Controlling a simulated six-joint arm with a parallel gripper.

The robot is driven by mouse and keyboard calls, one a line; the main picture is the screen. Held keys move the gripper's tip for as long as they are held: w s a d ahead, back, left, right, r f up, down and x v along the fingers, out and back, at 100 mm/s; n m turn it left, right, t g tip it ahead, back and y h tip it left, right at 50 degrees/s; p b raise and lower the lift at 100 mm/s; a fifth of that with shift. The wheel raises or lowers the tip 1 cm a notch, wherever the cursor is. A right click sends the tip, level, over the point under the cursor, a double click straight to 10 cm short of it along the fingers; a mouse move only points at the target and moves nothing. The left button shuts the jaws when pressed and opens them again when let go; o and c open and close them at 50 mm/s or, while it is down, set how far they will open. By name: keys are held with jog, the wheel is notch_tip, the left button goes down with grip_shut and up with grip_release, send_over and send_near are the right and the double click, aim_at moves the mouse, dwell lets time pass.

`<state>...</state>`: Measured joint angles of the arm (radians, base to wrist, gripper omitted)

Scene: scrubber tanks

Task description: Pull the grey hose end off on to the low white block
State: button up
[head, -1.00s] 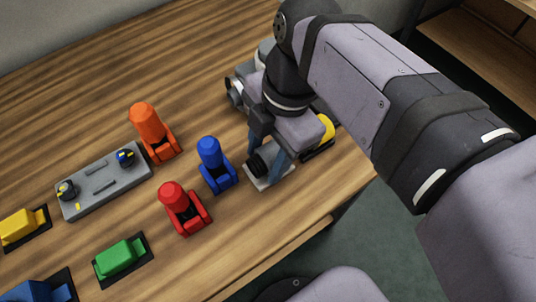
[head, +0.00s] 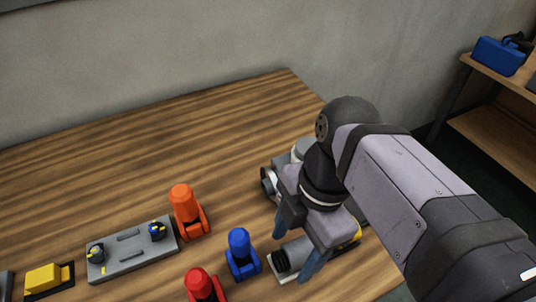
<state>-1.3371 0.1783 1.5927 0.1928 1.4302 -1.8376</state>
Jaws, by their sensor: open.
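A grey hose end with a dark ribbed tip (head: 281,262) lies on its side on the low white block (head: 286,278), in the lower middle of the head view. My gripper (head: 294,258) is open over it, one blue-grey finger on each side. The fingers look apart from the hose end, but contact is hard to judge. The grey body behind the tip is partly hidden by my gripper, as is the block's right part. A yellow part (head: 353,236) shows just behind my gripper.
A grey and white unit (head: 284,172) stands behind my wrist. Blue (head: 241,253), red (head: 201,285) and orange (head: 185,210) capped pieces stand to the left. The back table is clear.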

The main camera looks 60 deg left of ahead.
notch_tip(320, 180, up, 3)
jog(key=shift+a+r+p, duration=0.1)
jog(key=shift+r+p, duration=0.1)
jog(key=shift+p, duration=0.9)
jog(key=a+r+p, duration=0.2)
jog(key=a+p, duration=0.6)
jog(key=p, duration=1.7)
send_over(242, 208)
notch_tip(242, 208, down, 2)
jog(key=f+b, duration=0.1)
jog(key=f, duration=0.1)
jog(key=f+b, duration=0.3)
jog(key=f, duration=0.2)
jog(key=shift+w+f, duration=0.1)
jog(key=shift+w, duration=0.25)
jog(key=w, duration=0.3)
jog(key=shift+a+r, duration=0.1)
jog(key=shift+r, duration=0.15)
jog(key=r+p, duration=0.2)
jog(key=w+r+p, duration=0.1)
jog(key=r+p, duration=0.1)
jog(key=r, duration=0.1)
jog(key=w+r+p, duration=0.1)
jog(key=r+p, duration=0.1)
jog(key=r, duration=0.1)
jog(key=shift+w+r, duration=0.15)
jog(key=shift+r, duration=0.05)
